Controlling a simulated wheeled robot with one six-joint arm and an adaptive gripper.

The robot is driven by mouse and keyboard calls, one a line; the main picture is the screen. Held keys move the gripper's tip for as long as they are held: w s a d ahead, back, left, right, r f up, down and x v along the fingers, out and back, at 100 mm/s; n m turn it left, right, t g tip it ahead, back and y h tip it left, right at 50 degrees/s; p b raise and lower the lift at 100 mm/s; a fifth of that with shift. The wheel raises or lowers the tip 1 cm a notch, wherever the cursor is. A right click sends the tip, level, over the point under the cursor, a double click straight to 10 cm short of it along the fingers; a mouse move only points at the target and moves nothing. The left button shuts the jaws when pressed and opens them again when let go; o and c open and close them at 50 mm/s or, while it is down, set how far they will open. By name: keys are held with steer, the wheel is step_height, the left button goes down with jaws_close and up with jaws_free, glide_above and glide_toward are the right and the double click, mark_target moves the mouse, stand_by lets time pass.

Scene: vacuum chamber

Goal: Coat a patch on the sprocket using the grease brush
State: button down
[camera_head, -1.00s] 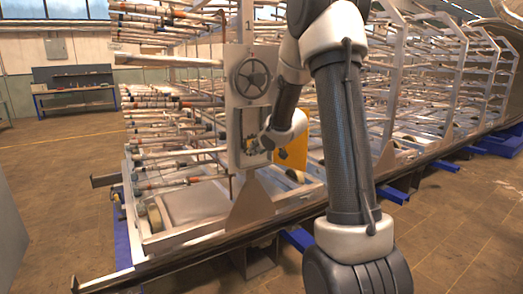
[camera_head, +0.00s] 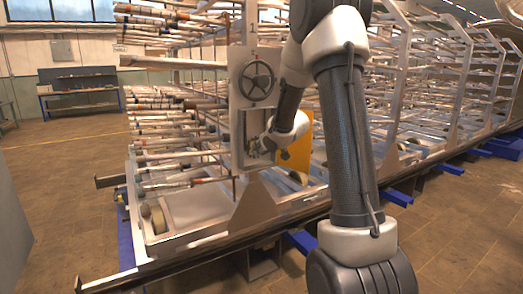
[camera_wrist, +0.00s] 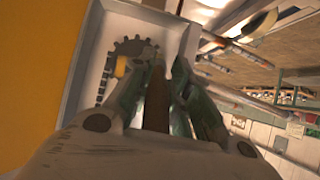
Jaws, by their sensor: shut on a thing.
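The sprocket (camera_wrist: 132,47) is a dark toothed wheel inside a pale shallow box, in the upper left of the wrist view. A small yellow piece (camera_wrist: 120,67) shows against its lower edge; I cannot tell what it is. My gripper (camera_wrist: 167,72) is shut on the brown handle of the grease brush (camera_wrist: 157,103), which lies between the two fingers and points toward the box. The brush tip is not clear, and I cannot tell if it touches the sprocket.
A spoked handwheel (camera_head: 257,80) sits on the grey panel above the box. An orange plate (camera_head: 299,150) stands right beside it. Racks of rods (camera_head: 165,130) extend left and behind. The floor at the left (camera_head: 65,200) is clear.

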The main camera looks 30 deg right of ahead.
steer(key=shift+w, duration=0.45)
steer(key=shift+d, duration=0.1)
steer(key=shift+d, duration=3.45)
steer(key=shift+a, duration=3.55)
steer(key=shift+s, duration=0.1)
steer(key=s, duration=0.6)
steer(key=shift+d, duration=0.1)
